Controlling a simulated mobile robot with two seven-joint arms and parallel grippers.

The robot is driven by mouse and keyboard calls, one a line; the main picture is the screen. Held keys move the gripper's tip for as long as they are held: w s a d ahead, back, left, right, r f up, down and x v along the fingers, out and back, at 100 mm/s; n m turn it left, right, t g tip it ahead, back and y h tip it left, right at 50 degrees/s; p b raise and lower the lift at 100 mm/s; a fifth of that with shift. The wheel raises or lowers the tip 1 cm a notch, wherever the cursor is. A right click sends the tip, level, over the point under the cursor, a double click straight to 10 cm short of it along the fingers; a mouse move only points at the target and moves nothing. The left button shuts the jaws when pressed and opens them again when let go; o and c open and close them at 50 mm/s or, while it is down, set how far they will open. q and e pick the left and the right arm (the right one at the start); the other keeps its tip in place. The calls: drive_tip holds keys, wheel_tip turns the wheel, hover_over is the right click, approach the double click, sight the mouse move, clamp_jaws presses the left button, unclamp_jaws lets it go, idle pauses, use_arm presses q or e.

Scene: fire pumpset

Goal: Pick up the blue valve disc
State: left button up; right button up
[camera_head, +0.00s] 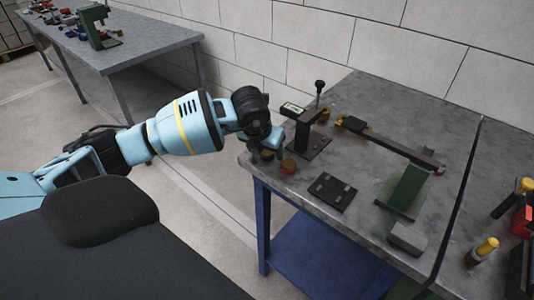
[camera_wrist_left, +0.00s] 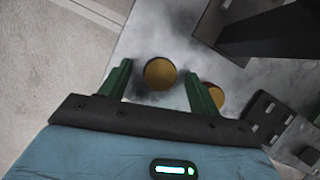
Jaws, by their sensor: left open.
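My left gripper (camera_head: 267,150) is over the near left corner of the grey workbench and points down. In the left wrist view its two green fingers (camera_wrist_left: 158,84) are open and apart. A round disc with a yellow-orange top (camera_wrist_left: 159,73) shows between the fingers, with bench surface visible around it. I cannot tell whether its side is blue. A second disc with a yellow top and reddish side (camera_wrist_left: 214,96) is just right of the right finger; it shows as reddish-orange in the head view (camera_head: 288,167). No clearly blue disc shows. My right gripper is not in view.
A dark bracket with an upright post (camera_head: 306,137) stands close to the right of the gripper. A black slotted plate (camera_head: 332,191) lies in front. The wall is behind.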

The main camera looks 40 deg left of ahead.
sight(265, 153)
use_arm(q)
drive_tip(key=c, duration=1.2)
drive_tip(key=shift+r, duration=0.2)
